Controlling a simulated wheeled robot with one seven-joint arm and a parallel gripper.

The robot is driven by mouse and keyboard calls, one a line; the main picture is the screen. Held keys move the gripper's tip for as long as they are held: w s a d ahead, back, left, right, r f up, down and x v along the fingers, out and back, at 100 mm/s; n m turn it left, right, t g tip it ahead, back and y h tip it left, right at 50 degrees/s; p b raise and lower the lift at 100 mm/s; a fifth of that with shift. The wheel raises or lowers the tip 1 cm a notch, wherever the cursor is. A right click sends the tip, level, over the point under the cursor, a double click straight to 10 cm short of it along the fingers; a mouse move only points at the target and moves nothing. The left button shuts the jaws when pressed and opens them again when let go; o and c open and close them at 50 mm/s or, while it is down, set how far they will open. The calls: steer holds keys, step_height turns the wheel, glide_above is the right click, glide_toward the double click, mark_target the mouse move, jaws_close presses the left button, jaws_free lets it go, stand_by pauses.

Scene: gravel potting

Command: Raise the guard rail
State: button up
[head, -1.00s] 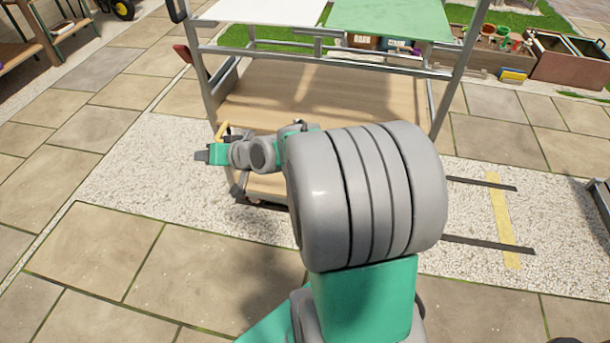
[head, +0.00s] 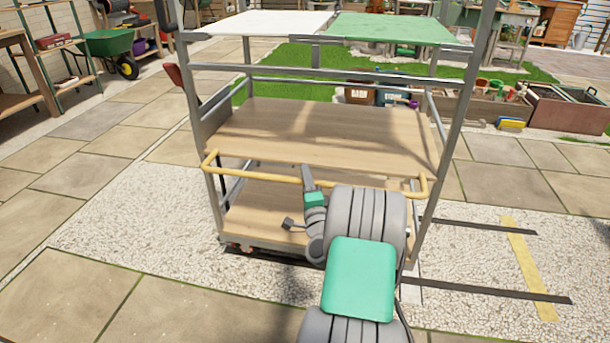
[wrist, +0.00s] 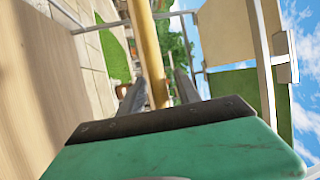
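The yellow guard rail (head: 265,174) is a bar with bent ends across the front of the wheeled cart. It runs just below the front edge of the upper wooden shelf. My gripper (head: 308,172) is at the middle of the rail, in front of the cart. In the wrist view the yellow bar (wrist: 150,50) passes between the two grey fingers of my gripper (wrist: 161,80). The fingers stand apart, with a narrow gap seen on each side of the bar. My arm hides part of the rail's right half and the lower shelf.
The cart's upper shelf (head: 320,130) is bare. Metal posts (head: 448,125) rise at the cart's corners, and white and green panels (head: 395,28) lie on top. Gravel (head: 130,225) surrounds the cart. Dark strips and a yellow strip (head: 525,260) lie to the right.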

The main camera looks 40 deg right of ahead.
steer(key=shift+w+d+r, duration=0.1)
steer(key=shift+w+d, duration=0.25)
steer(key=shift+w, duration=0.3)
steer(key=shift+c, duration=0.4)
jaws_close()
stand_by(0.6)
